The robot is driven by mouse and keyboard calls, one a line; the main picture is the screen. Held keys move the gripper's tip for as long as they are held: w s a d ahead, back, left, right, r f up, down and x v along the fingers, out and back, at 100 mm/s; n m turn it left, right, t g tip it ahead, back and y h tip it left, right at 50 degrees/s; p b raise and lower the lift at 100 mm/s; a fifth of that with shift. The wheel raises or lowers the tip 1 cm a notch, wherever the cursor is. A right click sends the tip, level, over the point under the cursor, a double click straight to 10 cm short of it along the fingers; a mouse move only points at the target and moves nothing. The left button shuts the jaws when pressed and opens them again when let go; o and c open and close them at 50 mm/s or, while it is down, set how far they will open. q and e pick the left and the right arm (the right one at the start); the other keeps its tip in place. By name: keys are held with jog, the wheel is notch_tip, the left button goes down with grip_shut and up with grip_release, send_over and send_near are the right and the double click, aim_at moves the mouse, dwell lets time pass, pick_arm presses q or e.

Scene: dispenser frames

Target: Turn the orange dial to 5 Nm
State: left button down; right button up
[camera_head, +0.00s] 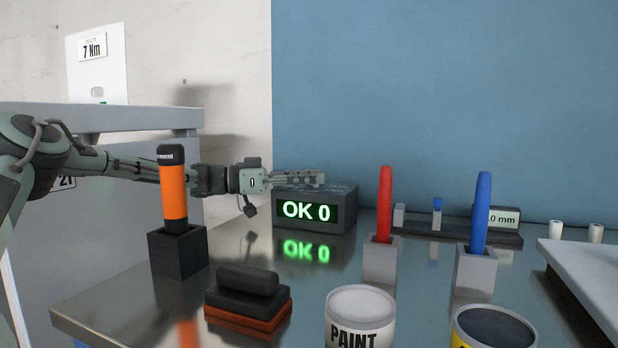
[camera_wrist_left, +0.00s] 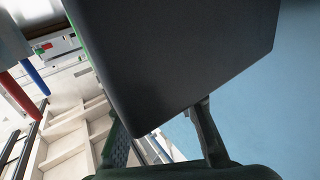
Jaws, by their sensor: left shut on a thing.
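A dark display box (camera_head: 315,210) stands on the metal bench and shows "OK 0" in lit green. My left gripper (camera_head: 318,178) reaches across from the left, level with the top of this box and close to it. An orange cylinder with a black top (camera_head: 173,190) stands upright in a dark holder. No dial face or scale on it can be read. A sign (camera_head: 92,47) reads "7 Nm". My right gripper is not in view.
A black and orange block (camera_head: 248,298), a paint can (camera_head: 360,318) and a yellow-edged can (camera_head: 493,328) are in front. A red handle (camera_head: 384,205) and a blue handle (camera_head: 481,212) stand in grey holders to the right. A pale tray (camera_head: 590,280) lies far right.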

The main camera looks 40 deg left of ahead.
pick_arm(q)
jog(key=shift+s+d+r+n+t+y, duration=0.1)
jog(key=shift+r+n+t+y, duration=0.05)
jog(key=shift+n+t+y, duration=0.9)
jog(key=shift+y, duration=0.45)
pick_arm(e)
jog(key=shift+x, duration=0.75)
pick_arm(q)
jog(key=shift+n, duration=0.25)
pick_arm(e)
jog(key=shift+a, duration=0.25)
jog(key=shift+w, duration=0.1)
pick_arm(q)
jog(key=c, duration=1.2)
grip_release()
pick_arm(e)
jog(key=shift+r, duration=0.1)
pick_arm(q)
jog(key=shift+s, duration=0.1)
